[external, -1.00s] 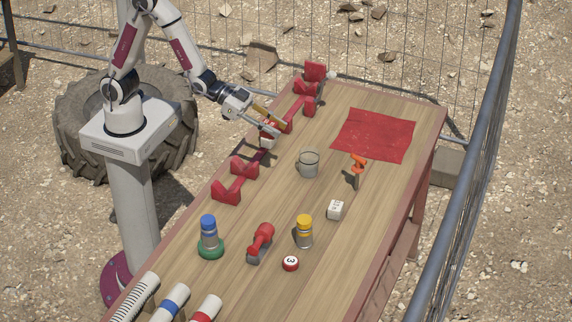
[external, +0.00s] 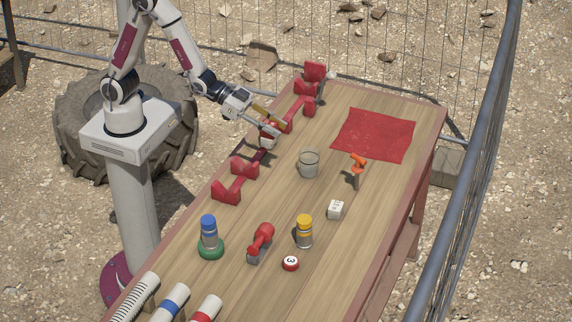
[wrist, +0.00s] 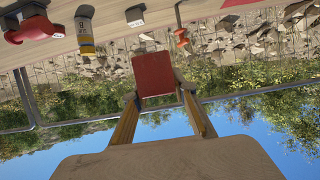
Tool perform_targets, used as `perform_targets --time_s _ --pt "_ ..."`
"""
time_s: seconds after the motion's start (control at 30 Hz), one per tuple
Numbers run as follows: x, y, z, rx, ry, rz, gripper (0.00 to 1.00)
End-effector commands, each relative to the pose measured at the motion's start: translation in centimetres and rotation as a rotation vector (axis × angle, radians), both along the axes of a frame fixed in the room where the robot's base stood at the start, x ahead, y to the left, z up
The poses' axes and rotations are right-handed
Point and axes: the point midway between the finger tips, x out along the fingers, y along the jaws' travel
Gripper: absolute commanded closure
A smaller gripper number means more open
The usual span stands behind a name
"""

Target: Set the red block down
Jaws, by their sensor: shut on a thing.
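My gripper (external: 279,129) is at the table's left edge, beside the red brackets. In the wrist view my gripper (wrist: 160,100) has its fingers on either side of the red block (wrist: 153,75) and is shut on it. In the external view the block (external: 268,130) is partly covered by the fingers, and a pale part shows below them. I cannot tell from these views whether its underside touches anything.
Red brackets (external: 235,182) line the left edge. A red cloth (external: 374,135) lies at the far right. The table's middle has bare room.

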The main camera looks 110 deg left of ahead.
Motion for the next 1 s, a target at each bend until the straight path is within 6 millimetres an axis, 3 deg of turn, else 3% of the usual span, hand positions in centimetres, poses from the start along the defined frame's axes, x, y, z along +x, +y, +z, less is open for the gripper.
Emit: perform_targets --time_s 0.37,1.0 --pt "1.3 1.3 0.1 0.000 0.000 0.057 0.95" --pt "5.5 8.3 -0.6 -0.002 0.000 0.357 0.95"
